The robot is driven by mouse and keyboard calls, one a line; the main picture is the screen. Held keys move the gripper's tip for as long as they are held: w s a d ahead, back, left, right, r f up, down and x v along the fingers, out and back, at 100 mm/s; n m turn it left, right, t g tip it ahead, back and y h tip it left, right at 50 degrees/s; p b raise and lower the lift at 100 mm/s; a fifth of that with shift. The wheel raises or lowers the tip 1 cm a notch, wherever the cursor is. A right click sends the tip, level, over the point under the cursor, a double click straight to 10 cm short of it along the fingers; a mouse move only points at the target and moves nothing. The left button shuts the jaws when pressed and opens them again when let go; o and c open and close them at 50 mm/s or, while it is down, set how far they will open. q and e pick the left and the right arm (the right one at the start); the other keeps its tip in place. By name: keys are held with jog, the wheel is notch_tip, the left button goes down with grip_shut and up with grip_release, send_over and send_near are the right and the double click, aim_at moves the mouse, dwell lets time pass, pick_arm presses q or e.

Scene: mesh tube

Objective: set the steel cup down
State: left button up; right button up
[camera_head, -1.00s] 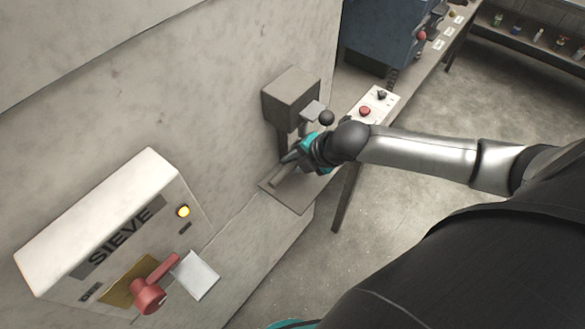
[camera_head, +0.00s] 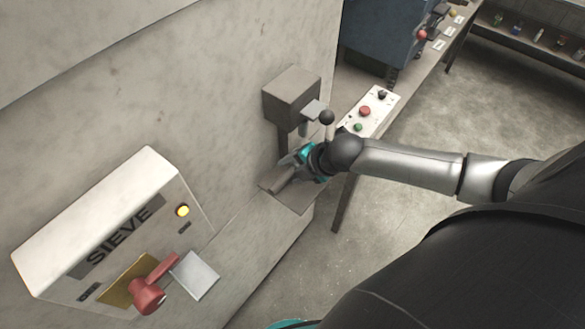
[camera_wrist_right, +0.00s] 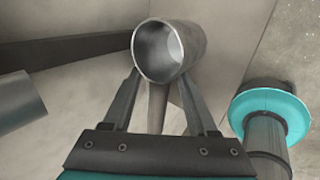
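The steel cup (camera_wrist_right: 168,50) is a grey metal cylinder whose open mouth faces the camera in the right wrist view. It sits between the fingertips of my right gripper (camera_wrist_right: 162,78), which look closed on its sides. In the head view my right gripper (camera_head: 284,177) is low over a small grey ledge (camera_head: 298,203), under a grey box on the wall. I cannot make out the cup clearly there, nor whether its base touches the ledge. My left gripper is not in view.
The grey box (camera_head: 291,97) with a black-knobbed lever (camera_head: 327,117) is just above the gripper. A white button panel (camera_head: 369,110) is to the right. A white SIEVE unit (camera_head: 112,232) with a red handle (camera_head: 150,293) is at lower left.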

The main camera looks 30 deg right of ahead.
jog(key=shift+r, duration=0.15)
jog(key=p+v, duration=0.2)
jog(key=v, duration=1)
